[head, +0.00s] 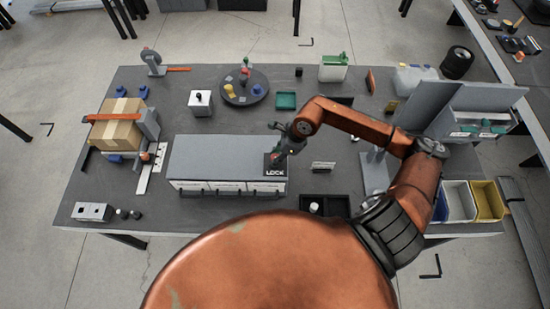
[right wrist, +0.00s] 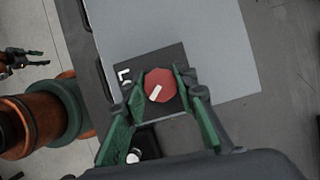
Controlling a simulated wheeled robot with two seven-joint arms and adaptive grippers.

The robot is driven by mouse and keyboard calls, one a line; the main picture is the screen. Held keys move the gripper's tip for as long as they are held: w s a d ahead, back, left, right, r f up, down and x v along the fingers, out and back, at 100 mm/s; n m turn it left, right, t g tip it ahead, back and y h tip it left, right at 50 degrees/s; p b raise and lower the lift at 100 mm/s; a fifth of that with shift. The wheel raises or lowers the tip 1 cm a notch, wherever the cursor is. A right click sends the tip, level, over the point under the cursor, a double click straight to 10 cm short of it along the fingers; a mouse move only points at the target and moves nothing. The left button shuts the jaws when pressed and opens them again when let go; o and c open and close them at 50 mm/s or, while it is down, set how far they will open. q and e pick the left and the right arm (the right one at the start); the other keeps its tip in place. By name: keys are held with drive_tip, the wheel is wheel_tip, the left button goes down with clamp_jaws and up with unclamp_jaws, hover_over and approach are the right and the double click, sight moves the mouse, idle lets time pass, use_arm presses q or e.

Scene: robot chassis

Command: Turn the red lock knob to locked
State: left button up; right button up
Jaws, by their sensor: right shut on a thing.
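The red lock knob (right wrist: 162,84) is an octagonal knob with a white pointer mark, on a dark plate (right wrist: 124,62) at the end of a grey drawer cabinet (head: 215,155). In the right wrist view the mark slants toward the lower left. The plate reads LOCK in the head view (head: 275,172); a finger partly hides the letters in the wrist view. My right gripper (head: 279,155) is shut on the knob, one green-padded finger on each side (right wrist: 158,92). My left gripper (right wrist: 30,57) shows small at the wrist view's left edge, its fingers apart and empty.
Right of the cabinet are a small sign (head: 323,167) and a black tray (head: 326,205). A cardboard box (head: 117,125) in an orange-barred fixture stands left. Behind are a round turntable (head: 246,86) and a green tray (head: 285,101). Bins (head: 457,201) stand at the right edge.

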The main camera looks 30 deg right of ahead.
drive_tip(key=m+t+h+b, duration=0.1)
drive_tip(key=m+b, duration=0.1)
drive_tip(key=m, duration=0.2)
drive_tip(key=shift+f, duration=0.1)
drive_tip(key=shift+m+t+h+b, duration=0.4)
drive_tip(key=shift+m+h+b, duration=0.45)
drive_tip(key=shift+m, duration=1.25)
drive_tip(key=o, duration=1.1)
